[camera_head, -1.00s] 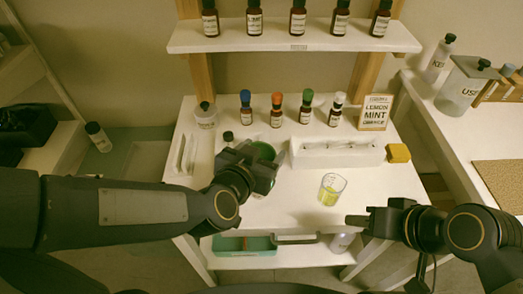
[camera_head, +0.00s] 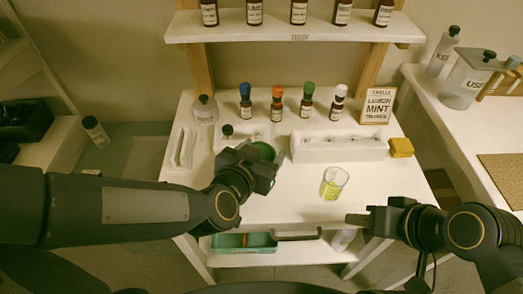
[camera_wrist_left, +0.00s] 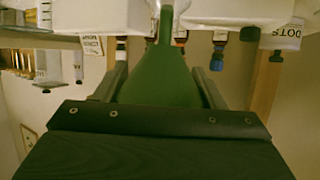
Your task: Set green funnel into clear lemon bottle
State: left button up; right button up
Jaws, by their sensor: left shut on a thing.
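My left gripper (camera_head: 264,167) is shut on the green funnel (camera_head: 262,151) and holds it above the white table. In the left wrist view the funnel (camera_wrist_left: 160,78) fills the space between the fingers, with its narrow stem pointing to the top of the picture. A clear bottle with a dark cap (camera_head: 204,110) stands at the table's back left, apart from the funnel; I cannot read its label. Another dark cap (camera_head: 227,130) shows just behind the left gripper, its lower part hard to make out. My right gripper (camera_head: 358,218) is away at the front right; its finger gap is unclear.
The front right tabletop is clear.

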pick_arm(q)
jog(key=shift+f, duration=0.4)
jog(key=o, duration=1)
jog(key=shift+o, duration=0.2)
jog(key=shift+r, duration=0.1)
jog(key=p+v, duration=0.3)
jog(key=v, duration=0.4)
jog(key=shift+s, duration=0.35)
jog(key=shift+a+r, duration=0.1)
jog(key=shift+r, duration=0.05)
